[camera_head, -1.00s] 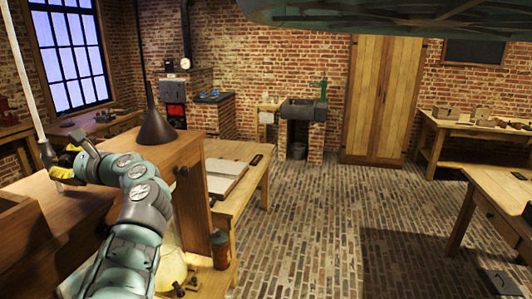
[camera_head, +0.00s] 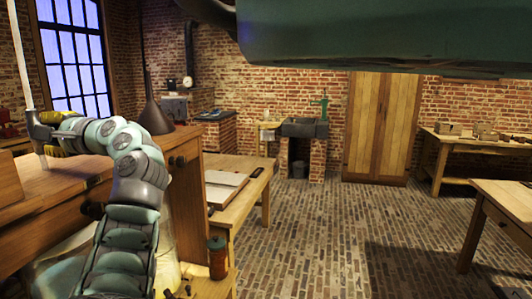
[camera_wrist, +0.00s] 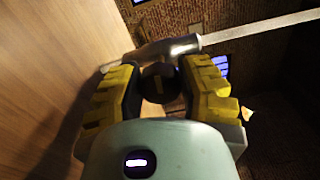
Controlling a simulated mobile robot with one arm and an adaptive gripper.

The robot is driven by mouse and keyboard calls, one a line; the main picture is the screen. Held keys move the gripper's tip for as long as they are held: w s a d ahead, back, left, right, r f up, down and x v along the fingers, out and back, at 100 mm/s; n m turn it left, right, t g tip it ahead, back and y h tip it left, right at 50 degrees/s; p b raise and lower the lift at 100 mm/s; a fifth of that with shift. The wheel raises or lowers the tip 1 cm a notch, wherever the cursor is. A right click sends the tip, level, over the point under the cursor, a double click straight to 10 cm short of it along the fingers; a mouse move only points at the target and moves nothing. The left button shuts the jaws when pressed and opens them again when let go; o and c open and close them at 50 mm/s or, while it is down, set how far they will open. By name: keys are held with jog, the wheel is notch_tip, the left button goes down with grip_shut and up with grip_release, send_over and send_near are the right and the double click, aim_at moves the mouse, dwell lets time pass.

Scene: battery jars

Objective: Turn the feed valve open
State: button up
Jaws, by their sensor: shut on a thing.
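The feed valve (camera_head: 43,132) is a dark fitting at the lower end of a pale pipe (camera_head: 23,60), just above the wooden cabinet top at the left of the head view. In the wrist view its dark round knob (camera_wrist: 158,83) sits between my yellow finger pads, with the grey metal body (camera_wrist: 160,50) and pale pipe beyond. My gripper (camera_head: 50,133) is shut on the knob; it also shows in the wrist view (camera_wrist: 160,76). Part of the knob is hidden by the fingers, and I cannot tell how far the valve is turned.
The wooden cabinet top (camera_head: 75,172) lies close beneath my gripper. A dark funnel (camera_head: 155,115) stands behind my arm. A bench with a board (camera_head: 222,185) is to the right. The brick floor (camera_head: 330,225) in the middle is clear.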

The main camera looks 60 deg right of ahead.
jog(key=shift+f+n+b, duration=0.2)
jog(key=shift+n+b, duration=0.4)
jog(key=shift+n, duration=0.1)
jog(key=shift+r, duration=0.1)
jog(key=o, duration=1.2)
jog(key=shift+r, duration=0.1)
jog(key=v, duration=1.2)
jog(key=shift+s+r, duration=0.1)
